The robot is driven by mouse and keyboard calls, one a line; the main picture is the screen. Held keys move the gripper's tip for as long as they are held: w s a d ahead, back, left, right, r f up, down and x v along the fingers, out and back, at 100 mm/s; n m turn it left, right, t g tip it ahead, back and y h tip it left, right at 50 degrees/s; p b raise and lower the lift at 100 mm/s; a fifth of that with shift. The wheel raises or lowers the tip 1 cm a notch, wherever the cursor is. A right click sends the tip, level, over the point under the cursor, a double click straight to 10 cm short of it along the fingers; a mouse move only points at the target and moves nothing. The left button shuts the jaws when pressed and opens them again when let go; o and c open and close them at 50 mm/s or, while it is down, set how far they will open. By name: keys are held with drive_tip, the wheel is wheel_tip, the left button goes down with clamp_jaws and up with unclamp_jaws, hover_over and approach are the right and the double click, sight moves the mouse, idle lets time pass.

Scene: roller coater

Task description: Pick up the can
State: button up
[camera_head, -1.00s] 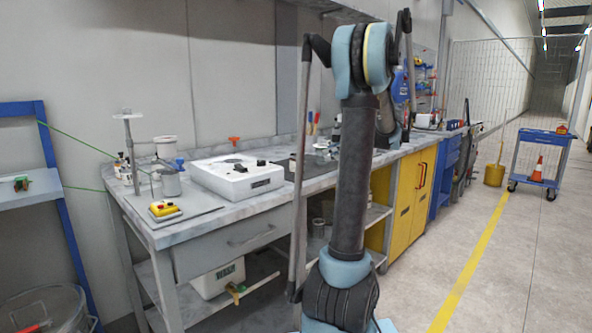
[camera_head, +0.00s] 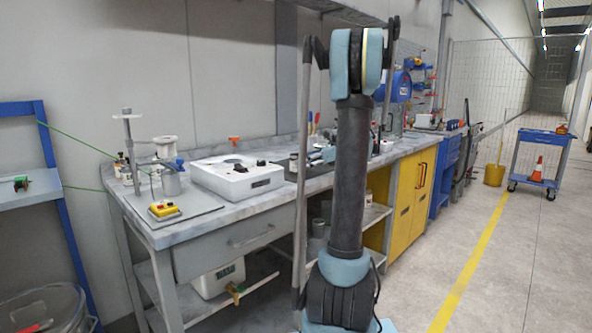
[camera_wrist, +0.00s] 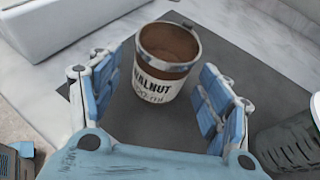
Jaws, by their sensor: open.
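The can (camera_wrist: 165,70) is a small open tin with a metal rim, brown inside, and a pale label reading "WALNUT". It stands on a dark grey mat (camera_wrist: 235,60) in the wrist view. My gripper (camera_wrist: 152,98) is open, with blue-padded fingers to the left and right of the can's near side. The can appears just beyond or between the fingertips; I cannot tell whether either finger touches it. In the head view, my arm hides much of the bench around the gripper, and I cannot make out the can there.
A marble-topped workbench (camera_head: 215,215) runs along the wall. A white device (camera_head: 238,178) stands on it, left of my arm. A yellow cabinet (camera_head: 411,195) is under the bench.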

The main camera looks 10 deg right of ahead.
drive_tip(key=x, duration=0.3)
drive_tip(key=shift+w+a+f, duration=0.15)
drive_tip(key=shift+a, duration=0.05)
drive_tip(key=shift+c, duration=0.6)
drive_tip(key=c, duration=1.1)
wheel_tip(320, 180, up, 10)
drive_tip(key=shift+r, duration=0.1)
